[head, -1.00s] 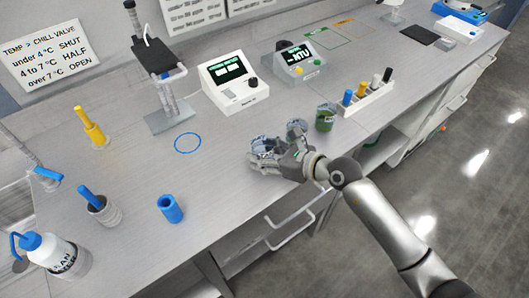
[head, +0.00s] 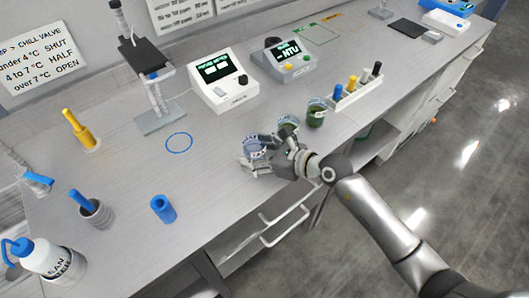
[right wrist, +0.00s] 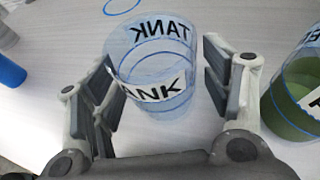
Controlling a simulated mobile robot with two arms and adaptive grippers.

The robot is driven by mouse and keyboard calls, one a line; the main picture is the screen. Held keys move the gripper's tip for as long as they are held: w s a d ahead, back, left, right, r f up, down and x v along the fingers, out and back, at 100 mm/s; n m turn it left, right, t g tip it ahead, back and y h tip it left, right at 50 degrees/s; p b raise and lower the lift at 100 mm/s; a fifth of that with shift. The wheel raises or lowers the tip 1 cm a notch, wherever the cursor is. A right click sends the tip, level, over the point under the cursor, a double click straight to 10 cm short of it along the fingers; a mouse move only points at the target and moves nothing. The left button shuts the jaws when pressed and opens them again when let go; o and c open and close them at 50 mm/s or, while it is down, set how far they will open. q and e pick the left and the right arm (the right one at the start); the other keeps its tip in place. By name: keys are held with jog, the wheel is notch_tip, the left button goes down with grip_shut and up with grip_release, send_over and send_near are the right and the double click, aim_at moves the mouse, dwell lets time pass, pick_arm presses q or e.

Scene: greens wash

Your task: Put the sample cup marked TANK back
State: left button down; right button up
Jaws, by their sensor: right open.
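The clear sample cup (right wrist: 150,82) marked TANK shows in the right wrist view, between my right gripper's (right wrist: 160,62) two fingers. The fingers are spread, with a small gap visible on the right side. In the head view the cup (head: 254,149) stands on the bench near its front edge, at the tips of my right gripper (head: 262,158), which partly hides it. A blue ring outline (head: 179,142) on the bench, left of the cup, is empty. My left gripper is not in view.
A second cup (head: 288,121) and a green-filled cup (head: 316,115) stand to the right of my gripper. A blue cylinder (head: 163,209) stands front left.

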jog(key=b+v, duration=0.2)
jog(key=v, duration=0.9)
jog(key=shift+s+d, duration=0.1)
jog(key=shift+d, duration=0.05)
jog(key=shift+s+d+r, duration=0.2)
jog(key=shift+d, duration=0.05)
